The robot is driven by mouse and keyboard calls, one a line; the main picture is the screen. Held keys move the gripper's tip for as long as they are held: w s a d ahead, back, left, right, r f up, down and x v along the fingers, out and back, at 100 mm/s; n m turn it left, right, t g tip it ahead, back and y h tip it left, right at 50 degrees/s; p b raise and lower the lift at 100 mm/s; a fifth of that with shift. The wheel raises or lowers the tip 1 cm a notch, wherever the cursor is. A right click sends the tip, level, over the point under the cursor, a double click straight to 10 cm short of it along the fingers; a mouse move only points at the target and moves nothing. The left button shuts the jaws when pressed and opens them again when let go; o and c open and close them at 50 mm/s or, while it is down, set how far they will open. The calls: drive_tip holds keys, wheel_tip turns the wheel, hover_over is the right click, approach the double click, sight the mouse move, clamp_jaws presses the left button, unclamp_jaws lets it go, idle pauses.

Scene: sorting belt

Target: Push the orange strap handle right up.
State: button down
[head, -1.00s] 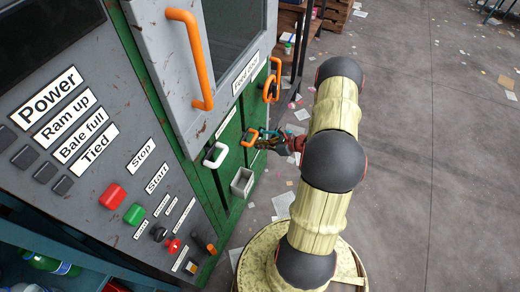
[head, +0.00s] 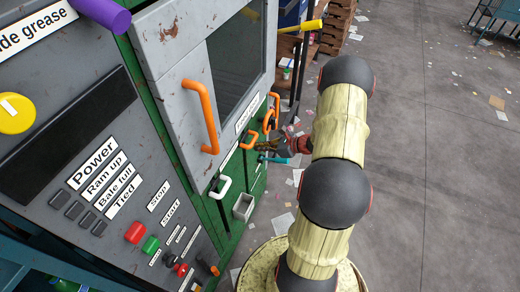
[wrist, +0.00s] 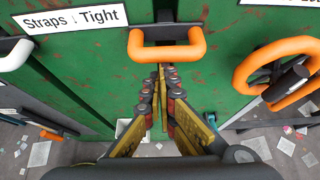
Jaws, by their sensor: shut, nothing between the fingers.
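The orange strap handle (wrist: 166,47) is a U-shaped grip on a dark mount on the green panel, at the top middle of the wrist view. The "Straps Tight" label (wrist: 70,18) with a down arrow is to its left. The handle also shows in the head view (head: 250,141), between the white handle and the orange wheel. My gripper (wrist: 163,70) is shut and empty, its fingertips at the handle's lower edge. Whether they touch it, I cannot tell. In the head view my gripper (head: 266,146) is partly hidden by my arm.
The white handle (head: 220,187) is to the left, and the orange wheel (wrist: 277,75) is close on the right. A larger orange door handle (head: 202,115) is on the grey door. A small grey box (head: 243,207) sits lower. Open floor lies right of my arm.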

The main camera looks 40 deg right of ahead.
drive_tip(key=shift+r, duration=0.1)
wheel_tip(320, 180, down, 5)
drive_tip(key=b, duration=0.4)
drive_tip(key=p+v, duration=0.2)
drive_tip(key=v, duration=0.9)
drive_tip(key=shift+r+p, duration=0.2)
drive_tip(key=shift+p, duration=0.2)
